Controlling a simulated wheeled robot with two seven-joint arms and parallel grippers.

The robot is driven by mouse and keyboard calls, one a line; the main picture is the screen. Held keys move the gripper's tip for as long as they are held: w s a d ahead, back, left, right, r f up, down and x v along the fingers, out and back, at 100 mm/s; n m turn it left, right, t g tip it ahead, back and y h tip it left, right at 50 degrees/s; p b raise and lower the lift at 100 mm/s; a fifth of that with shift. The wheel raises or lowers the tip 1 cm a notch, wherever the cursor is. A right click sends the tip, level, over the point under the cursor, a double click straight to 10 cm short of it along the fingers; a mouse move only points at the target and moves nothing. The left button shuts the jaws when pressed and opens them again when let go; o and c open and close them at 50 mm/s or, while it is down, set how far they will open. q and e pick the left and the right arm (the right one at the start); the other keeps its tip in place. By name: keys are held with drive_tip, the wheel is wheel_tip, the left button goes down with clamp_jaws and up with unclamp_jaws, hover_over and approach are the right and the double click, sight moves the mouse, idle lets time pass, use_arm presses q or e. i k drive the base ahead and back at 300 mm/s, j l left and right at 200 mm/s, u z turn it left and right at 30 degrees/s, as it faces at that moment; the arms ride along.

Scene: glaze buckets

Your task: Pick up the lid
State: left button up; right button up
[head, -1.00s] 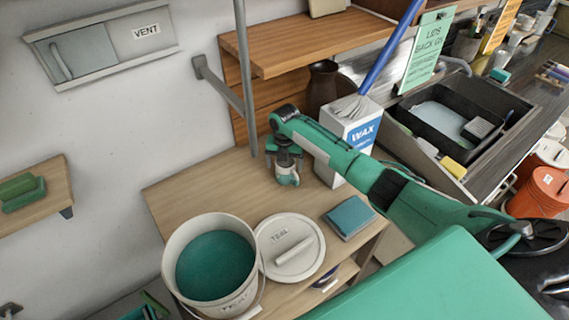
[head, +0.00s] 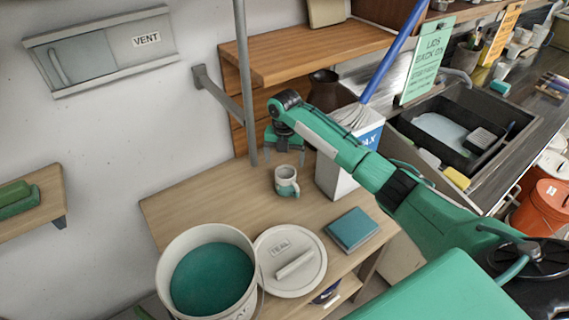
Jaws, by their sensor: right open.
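The round white lid (head: 308,272) labelled TEAL lies flat on the wooden table, with a bar handle across its top. It is beside the white bucket (head: 165,275) of teal glaze, which is uncovered, and their edges meet in the picture. My right gripper (head: 285,160) is open and empty above a white and teal mug (head: 287,181), with its fingers pointing down. It is well behind the lid, toward the wall. My left gripper is out of the picture.
A teal book-like block (head: 351,229) lies right of the lid. A white WAX container (head: 335,183) with a brush stands near my right forearm. A vertical metal pole (head: 246,90) stands left of the gripper. The table's left part is clear.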

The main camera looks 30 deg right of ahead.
sight(293, 261)
drive_tip(key=k, duration=1.5)
